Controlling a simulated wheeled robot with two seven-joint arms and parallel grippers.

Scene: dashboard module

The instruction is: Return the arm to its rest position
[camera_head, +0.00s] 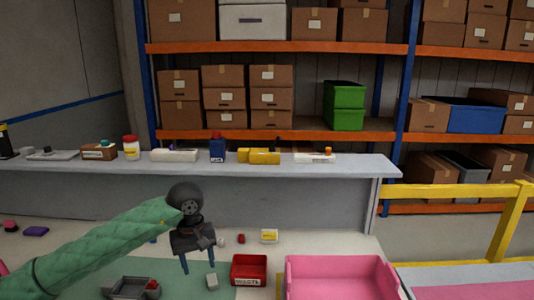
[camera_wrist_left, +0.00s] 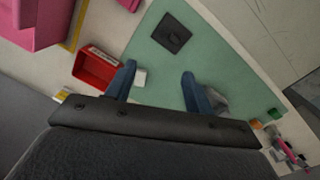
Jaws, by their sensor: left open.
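My left arm, in a green sleeve, reaches in from the left in the head view. Its gripper (camera_head: 198,267) points down over the work table with its two fingers apart and nothing between them. In the left wrist view the blue fingers (camera_wrist_left: 158,80) are also spread, above the green mat (camera_wrist_left: 155,55). A small white block (camera_wrist_left: 139,77) lies beside one finger; in the head view it is a pale block (camera_head: 211,281) right of the gripper. My right gripper is not in view.
A red waste bin (camera_head: 249,270) and a large pink bin (camera_head: 340,276) stand to the right. A dark square piece (camera_wrist_left: 170,33) sits on the mat. The raised shelf (camera_head: 345,165) behind holds several items.

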